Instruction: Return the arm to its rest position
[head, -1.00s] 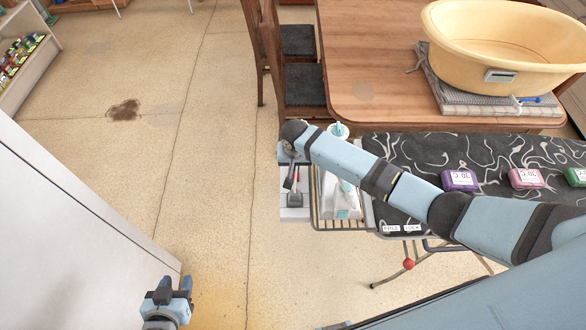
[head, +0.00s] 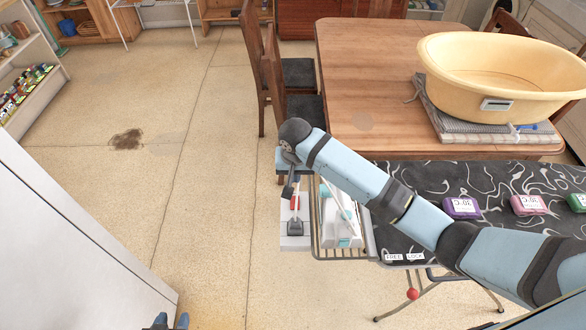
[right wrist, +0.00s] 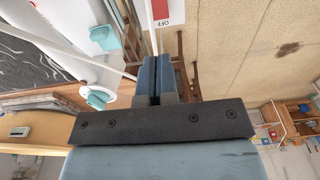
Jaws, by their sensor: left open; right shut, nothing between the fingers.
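My right arm reaches in from the right over the ironing board (head: 440,180). Its gripper (head: 288,188) hangs at the arm's far end, above a small pale panel (head: 294,243) with dark and red parts. In the right wrist view the gripper's two fingers (right wrist: 157,80) are shut together with nothing between them. A red and white label reading OFF shows just beyond the fingertips; I cannot tell whether they touch anything. My left gripper (head: 171,320) barely shows at the bottom edge, open, with only its blue fingertips in view.
A wire rack beside the board holds a white and teal iron (head: 341,230). Purple (head: 462,208), pink (head: 528,205) and green boxes lie on the board. Behind stands a wooden table (head: 375,90) with a yellow basin (head: 500,75). A white surface (head: 70,240) is at left; open floor lies between.

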